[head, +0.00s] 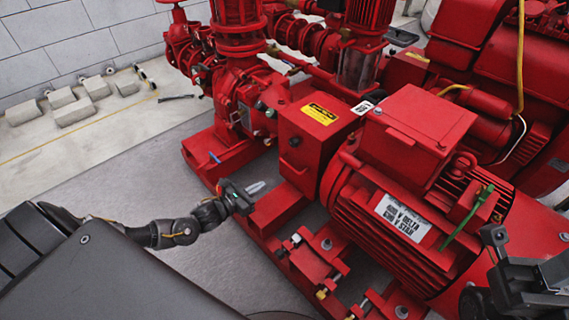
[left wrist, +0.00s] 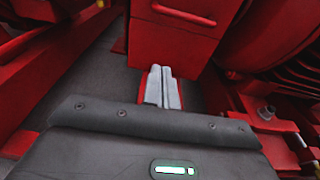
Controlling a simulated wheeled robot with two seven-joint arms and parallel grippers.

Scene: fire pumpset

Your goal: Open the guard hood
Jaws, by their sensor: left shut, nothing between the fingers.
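The guard hood (head: 304,140) is a red box with a yellow warning label on its top, between the pump and the motor in the head view. It looks closed, with no raised lid visible. In the left wrist view the hood's front face (left wrist: 172,42) fills the top middle and carries a red bar handle (left wrist: 184,15). My left gripper (head: 258,187) is shut and empty, low in front of the hood and apart from the handle. Its grey fingers (left wrist: 162,84) lie together, pointing at the hood's lower part.
The red motor (head: 415,200) stands right of the hood. The red pump (head: 245,100) with pipes is to its left. A red base frame (head: 275,212) with bolts and brass fittings runs below. Bare grey floor (head: 140,175) lies to the left, with concrete blocks (head: 75,112) by the wall.

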